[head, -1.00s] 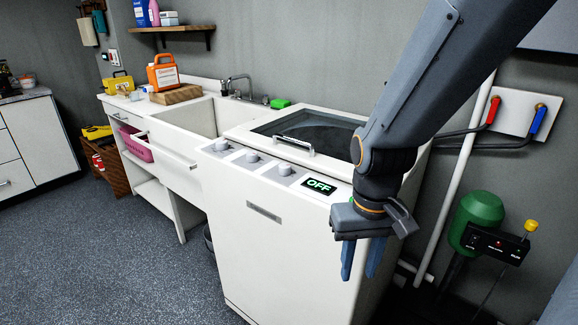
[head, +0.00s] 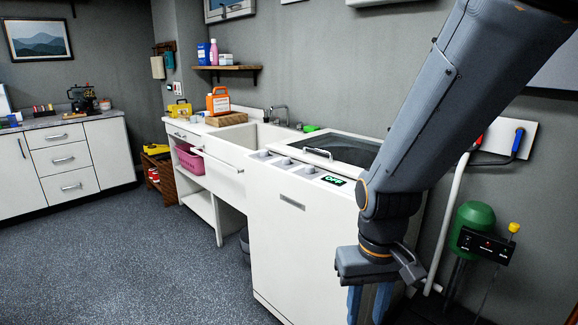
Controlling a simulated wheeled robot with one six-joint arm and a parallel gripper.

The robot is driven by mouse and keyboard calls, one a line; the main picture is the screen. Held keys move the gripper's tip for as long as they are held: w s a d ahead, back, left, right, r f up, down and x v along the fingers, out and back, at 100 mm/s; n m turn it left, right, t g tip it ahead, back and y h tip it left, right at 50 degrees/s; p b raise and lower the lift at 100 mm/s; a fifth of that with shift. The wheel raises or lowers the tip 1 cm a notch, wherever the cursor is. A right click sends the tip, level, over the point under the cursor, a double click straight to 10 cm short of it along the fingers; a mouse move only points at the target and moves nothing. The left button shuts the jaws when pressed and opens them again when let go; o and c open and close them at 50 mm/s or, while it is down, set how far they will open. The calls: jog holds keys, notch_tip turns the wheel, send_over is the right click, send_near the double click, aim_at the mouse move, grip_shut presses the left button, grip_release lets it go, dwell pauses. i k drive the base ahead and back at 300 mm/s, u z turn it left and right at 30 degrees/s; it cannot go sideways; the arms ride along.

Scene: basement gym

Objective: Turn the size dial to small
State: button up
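The white top-loading washer (head: 300,235) stands right of the sink, its lid (head: 340,150) shut. Three small pale dials sit in a row on its front top edge: a left one (head: 263,154), a middle one (head: 284,162) and a right one (head: 308,170). Their labels and settings are too small to read, so I cannot tell which is the size dial. A display (head: 333,180) right of them reads OFF in green. My gripper (head: 368,302) points down, right of and below the dials, in front of the washer in the picture. Its blue fingers are apart and empty; their tips are cut off by the frame edge.
A white sink counter (head: 207,130) adjoins the washer, with an orange jug (head: 218,102) on it. A pink basket (head: 189,160) sits below. A green tank (head: 475,222) and pipes stand at right. The speckled floor (head: 130,260) at left is clear.

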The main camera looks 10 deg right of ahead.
aim_at(309, 169)
jog(key=u, duration=1.3)
jog(key=i, duration=1.25)
jog(key=z, duration=1.05)
